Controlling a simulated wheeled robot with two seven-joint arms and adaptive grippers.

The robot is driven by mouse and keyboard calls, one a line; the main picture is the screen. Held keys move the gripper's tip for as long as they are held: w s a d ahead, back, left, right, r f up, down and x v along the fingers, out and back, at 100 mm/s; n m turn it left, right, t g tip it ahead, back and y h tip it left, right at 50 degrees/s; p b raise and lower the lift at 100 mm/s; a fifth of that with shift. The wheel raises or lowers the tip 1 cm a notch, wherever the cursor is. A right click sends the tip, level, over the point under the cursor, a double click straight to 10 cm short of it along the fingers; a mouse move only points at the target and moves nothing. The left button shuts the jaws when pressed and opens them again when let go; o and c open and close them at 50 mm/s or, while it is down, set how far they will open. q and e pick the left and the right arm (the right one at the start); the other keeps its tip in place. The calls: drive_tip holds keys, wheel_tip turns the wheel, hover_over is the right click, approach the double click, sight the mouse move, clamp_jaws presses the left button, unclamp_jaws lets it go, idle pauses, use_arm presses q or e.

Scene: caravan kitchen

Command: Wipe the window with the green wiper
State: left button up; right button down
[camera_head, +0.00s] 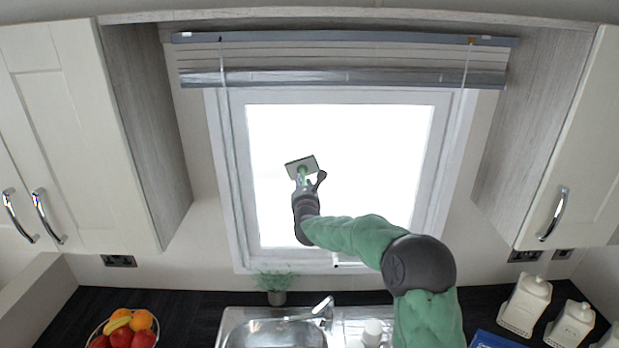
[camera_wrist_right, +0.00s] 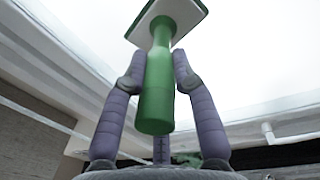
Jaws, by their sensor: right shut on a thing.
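The green wiper (camera_head: 301,167) shows in the head view in front of the left-middle part of the bright window pane (camera_head: 365,150). My right gripper (camera_head: 308,183) is shut on the wiper's handle. In the right wrist view the green handle (camera_wrist_right: 157,85) sits between the two purple fingers of the right gripper (camera_wrist_right: 158,80), with the wiper's flat pale head (camera_wrist_right: 170,18) at the top, beyond the fingertips. The head is at or close to the glass; I cannot tell if it touches. My left gripper is not in view.
A rolled blind (camera_head: 345,77) hangs above the white window frame (camera_head: 230,165), with cupboards (camera_head: 75,130) at both sides. Below are a sink (camera_head: 270,332) with a tap (camera_head: 322,308), a small plant (camera_head: 275,285), a fruit bowl (camera_head: 123,330) and white canisters (camera_head: 525,305).

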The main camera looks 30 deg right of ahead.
drive_tip(key=shift+w+a+b, duration=0.25)
drive_tip(key=shift+a+b, duration=0.1)
drive_tip(key=shift+a, duration=0.1)
drive_tip(key=shift+w+a+b, duration=1.5)
drive_tip(key=shift+w+a, duration=1.3)
drive_tip(key=shift+a, duration=2)
drive_tip(key=b+v, duration=0.4)
drive_tip(key=shift+a+f, duration=0.1)
drive_tip(key=shift+a, duration=0.45)
drive_tip(key=shift+s+a, duration=0.1)
drive_tip(key=shift+s, duration=0.05)
